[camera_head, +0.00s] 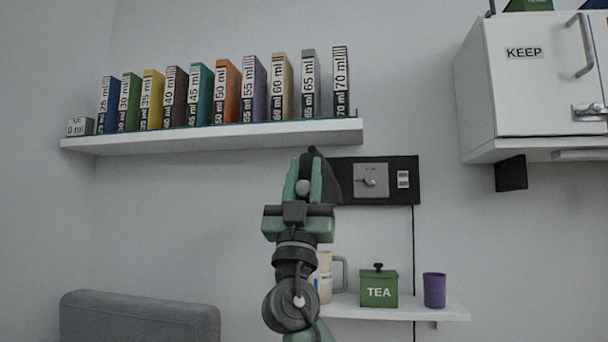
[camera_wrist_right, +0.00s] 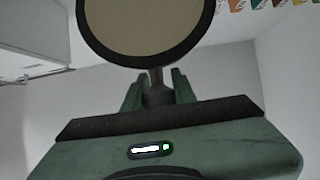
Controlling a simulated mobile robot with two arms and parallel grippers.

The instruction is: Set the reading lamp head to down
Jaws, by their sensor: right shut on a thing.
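The reading lamp head (camera_head: 331,180) shows as a dark shape behind and to the right of my right gripper (camera_head: 303,165), mostly hidden by it. In the right wrist view the lamp head (camera_wrist_right: 145,28) is a round tan face with a thick dark rim, cut by the top edge. A short dark neck joins it to a wider dark piece between the fingers of my right gripper (camera_wrist_right: 157,92). The gripper is shut on the lamp there. How far the head is tilted is hard to tell. My left gripper is not in view.
A black wall panel (camera_head: 388,162) with a knob and switch is right of the gripper. A shelf (camera_head: 230,138) of binders is above left. A low shelf (camera_head: 455,313) holds a mug, green TEA box (camera_head: 378,290) and purple cup. A white cabinet (camera_head: 520,80) hangs upper right.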

